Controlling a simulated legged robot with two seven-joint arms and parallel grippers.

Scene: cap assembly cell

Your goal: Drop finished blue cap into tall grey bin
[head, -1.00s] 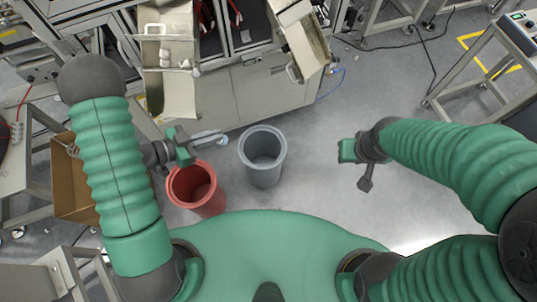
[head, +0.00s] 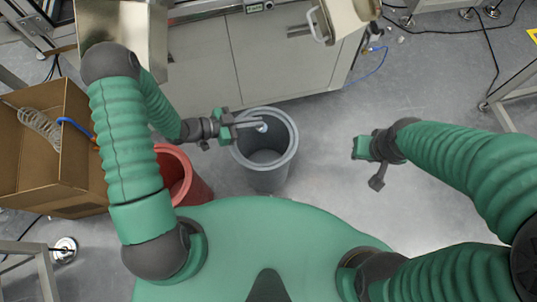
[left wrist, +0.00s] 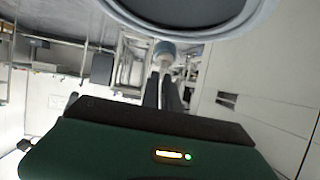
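The blue cap (head: 262,127) is small and pale blue at the tips of my left gripper (head: 256,125), whose long fingers are closed around it. It also shows in the left wrist view (left wrist: 165,48) between the fingertips. The tall grey bin (head: 268,181) stands on the floor at centre. In the head view the cap overlaps the back part of its opening. In the left wrist view the bin's rim (left wrist: 215,33) crosses the top, close to the cap. My right gripper (head: 368,163) hangs empty right of the bin; its finger gap is unclear.
A red bin (head: 187,180) stands left of the grey bin, partly behind my left arm. A cardboard box (head: 50,178) lies at the left. A pale cabinet (head: 205,63) runs along the back. The floor right of the grey bin is clear.

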